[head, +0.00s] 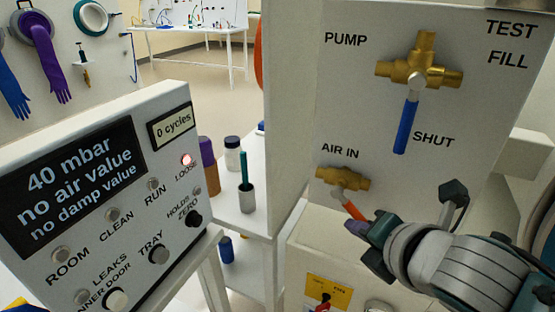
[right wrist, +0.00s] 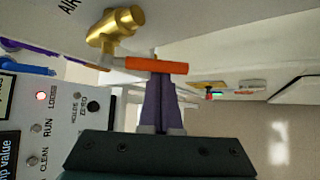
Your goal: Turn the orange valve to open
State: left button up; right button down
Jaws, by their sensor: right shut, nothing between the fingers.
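The orange valve handle (head: 353,211) sits on a brass valve body (head: 343,178) under the label AIR IN, on a pale panel. In the head view the handle slants down and to the right, partly hidden by my right gripper (head: 368,232). In the right wrist view the orange handle (right wrist: 157,65) lies across the tips of my right gripper (right wrist: 160,82), beside the brass body (right wrist: 116,27). The fingers are together, with the tips at or touching the handle; contact is not certain. My left gripper is not in view.
A larger brass valve (head: 420,68) with a blue handle (head: 406,127) is above, near SHUT. A control box (head: 100,190) at left reads "40 mbar, no air value, no damp value", with a red LOOSE lamp (head: 186,160). Bottles and a cup (head: 247,197) stand on a white shelf between.

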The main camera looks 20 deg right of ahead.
jog(key=r+n+g+h+p, duration=0.1)
jog(key=p, duration=0.2)
jog(key=r+n+g+h+p, duration=0.1)
jog(key=g+p, duration=0.1)
jog(key=p, duration=0.2)
jog(key=s+d+r+g+h+p, duration=0.1)
jog(key=r+p, duration=0.1)
jog(key=p, duration=0.1)
jog(key=shift+n+g+p, duration=0.4)
